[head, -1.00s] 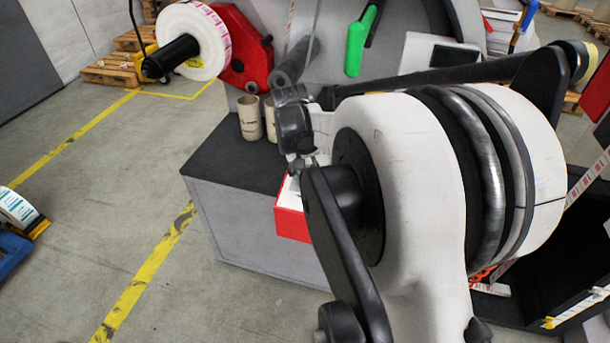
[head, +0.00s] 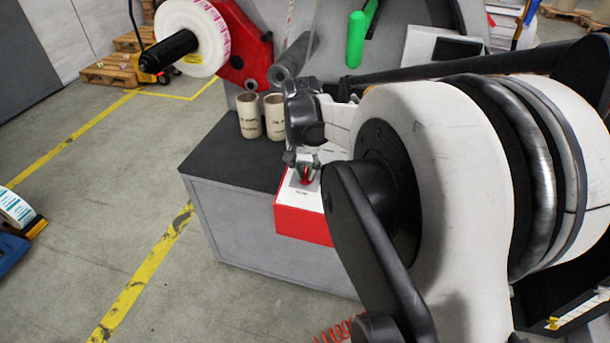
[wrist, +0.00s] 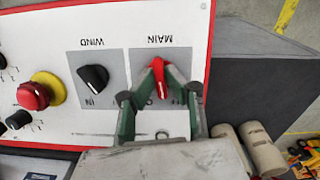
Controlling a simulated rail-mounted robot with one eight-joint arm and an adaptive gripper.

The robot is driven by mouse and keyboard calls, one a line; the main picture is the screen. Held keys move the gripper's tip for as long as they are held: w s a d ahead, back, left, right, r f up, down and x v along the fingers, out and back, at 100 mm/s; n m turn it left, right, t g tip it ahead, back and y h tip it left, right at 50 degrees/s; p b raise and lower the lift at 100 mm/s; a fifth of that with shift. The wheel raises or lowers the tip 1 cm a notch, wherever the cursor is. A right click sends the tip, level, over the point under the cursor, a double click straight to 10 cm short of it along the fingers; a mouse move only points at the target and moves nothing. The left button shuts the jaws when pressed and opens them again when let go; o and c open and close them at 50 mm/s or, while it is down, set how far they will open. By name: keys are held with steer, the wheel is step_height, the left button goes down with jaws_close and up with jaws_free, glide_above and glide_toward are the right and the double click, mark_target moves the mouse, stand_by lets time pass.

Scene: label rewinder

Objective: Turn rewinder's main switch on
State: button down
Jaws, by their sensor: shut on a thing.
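The main switch (wrist: 158,77) is a red knob on a grey plate marked MAIN, upside down in the wrist view. My gripper (wrist: 161,84) has its green-sided fingers on either side of the knob, shut on it. The knob's pointer end lies almost along the picture's vertical, slightly tilted. The position marks below are partly hidden by the fingers. In the head view, my gripper (head: 304,174) reaches down onto the top of the red-sided control box (head: 302,222). There the knob is small and mostly covered by the fingers.
Beside the switch are a black WIND knob (wrist: 94,78) and a red button on a yellow base (wrist: 35,94). Two cardboard cores (head: 250,116) stand on the dark tabletop (head: 215,156) near my wrist. A label roll (head: 192,38) hangs behind, at left.

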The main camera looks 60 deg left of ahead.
steer(key=m+b, duration=0.1)
steer(key=m, duration=0.3)
steer(key=shift+g+y+b, duration=0.3)
steer(key=shift+y+b, duration=0.05)
steer(key=shift+y, duration=0.05)
steer(key=shift+m+y+b, duration=0.4)
steer(key=shift+m+b, duration=0.1)
steer(key=shift+m, duration=1.1)
steer(key=c, duration=1.8)
jaws_free()
steer(key=shift+r, duration=0.1)
steer(key=r, duration=0.4)
steer(key=d+r, duration=0.1)
steer(key=r, duration=0.6)
steer(key=shift+w+d+r, duration=0.15)
steer(key=shift+d+r, duration=0.25)
steer(key=shift+w, duration=0.1)
